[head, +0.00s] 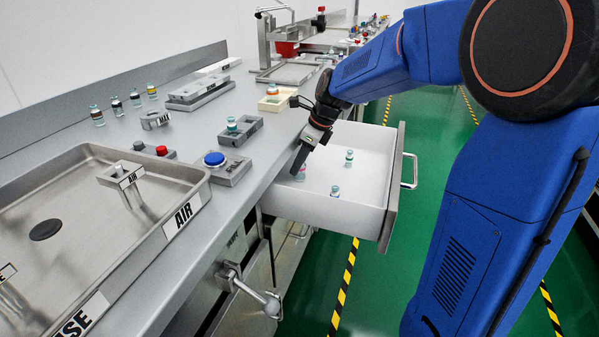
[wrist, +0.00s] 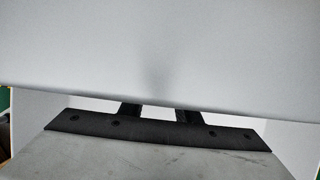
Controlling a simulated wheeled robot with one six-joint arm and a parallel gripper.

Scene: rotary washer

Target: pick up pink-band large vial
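My gripper (head: 300,164) points down into the open white drawer (head: 385,207), close to its counter-side end. A small vial with a pinkish band (head: 299,173) shows at the fingertips, partly hidden by them. In the wrist view my gripper's two dark fingers (wrist: 159,112) stand apart with a gap between them. Their tips are hidden behind a pale grey surface, and no vial shows there. I cannot tell whether the fingers touch the vial.
Two other vials stand in the drawer, one farther back (head: 349,158) and one nearer the front (head: 335,191). The drawer walls and the counter edge (head: 262,182) are close to my gripper.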

